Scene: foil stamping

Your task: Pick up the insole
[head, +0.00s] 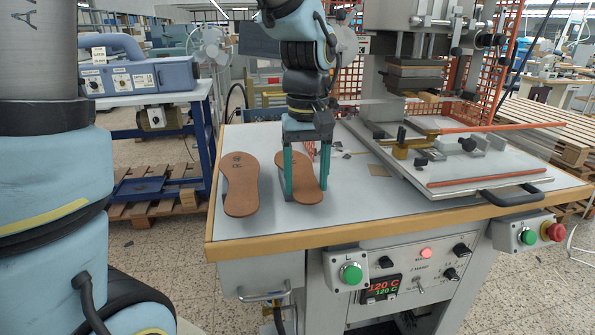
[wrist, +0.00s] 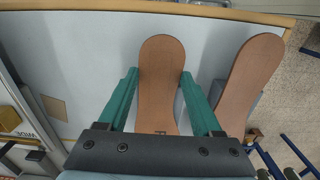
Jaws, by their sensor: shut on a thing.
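Two brown insoles lie on the white table of the stamping machine. The right one in the head view, the held insole (head: 309,190), is between the teal fingers of my gripper (head: 304,198). In the wrist view the same insole (wrist: 162,70) runs between the fingers (wrist: 158,77), which press on its two long edges. My gripper is shut on it. Part of it is hidden behind the fingers. I cannot tell whether it is clear of the table. The other insole (head: 240,185) lies just to the left, with a dark stamp near its top; it also shows in the wrist view (wrist: 250,85).
The white tabletop (head: 250,228) has a wooden front edge (head: 330,236). The stamping press (head: 415,75) and its sliding plate (head: 480,165) with a black handle (head: 512,195) stand at the right. Small dark scraps lie behind the gripper. The front middle of the table is clear.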

